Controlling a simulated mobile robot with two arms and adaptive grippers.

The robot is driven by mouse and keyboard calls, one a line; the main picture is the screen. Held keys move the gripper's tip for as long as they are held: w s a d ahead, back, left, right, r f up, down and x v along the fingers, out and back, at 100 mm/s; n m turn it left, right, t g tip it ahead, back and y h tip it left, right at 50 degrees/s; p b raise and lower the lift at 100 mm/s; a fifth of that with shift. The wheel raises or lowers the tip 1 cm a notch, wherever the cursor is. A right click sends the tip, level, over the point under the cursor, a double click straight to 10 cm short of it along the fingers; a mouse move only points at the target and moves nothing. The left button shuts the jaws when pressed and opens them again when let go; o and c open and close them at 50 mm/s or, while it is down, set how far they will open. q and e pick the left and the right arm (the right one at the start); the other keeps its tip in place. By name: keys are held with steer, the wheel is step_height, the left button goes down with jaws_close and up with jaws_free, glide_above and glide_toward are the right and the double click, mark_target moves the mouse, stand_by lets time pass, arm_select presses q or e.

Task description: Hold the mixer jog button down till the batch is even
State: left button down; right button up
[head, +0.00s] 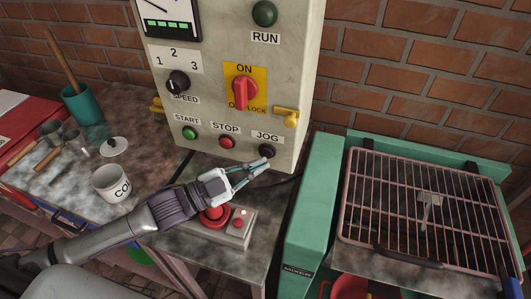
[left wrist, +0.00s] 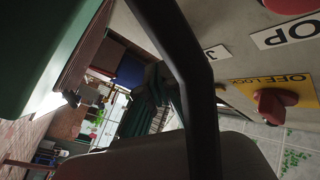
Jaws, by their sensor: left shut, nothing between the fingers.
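The black jog button (head: 267,150) is at the lower right of the grey control panel (head: 215,80), under the JOG label. My left gripper (head: 266,163) is shut and empty, its fingertips just below the button in the head view. I cannot tell whether they touch it. In the left wrist view a dark finger (left wrist: 190,75) crosses the picture beside the partly covered JOG label (left wrist: 215,53) and hides the button. The green mixer (head: 315,200) stands at the right under a wire grid (head: 400,205). The batch inside is too dark to judge. My right gripper is not in view.
The red STOP button (head: 227,141), green START button (head: 190,133) and red ON/OFF switch (head: 245,92) are near the jog button. A box with red buttons (head: 238,232) lies below my left gripper. A white cup (head: 112,183) stands on the bench at left.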

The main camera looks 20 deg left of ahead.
arm_select(q)
steer(key=shift+w, duration=0.15)
steer(key=shift+w, duration=0.3)
steer(key=shift+w, duration=0.5)
stand_by(0.8)
stand_by(1.8)
stand_by(1.4)
steer(key=shift+s, duration=0.1)
steer(key=shift+s+p, duration=0.4)
steer(key=shift+s, duration=0.45)
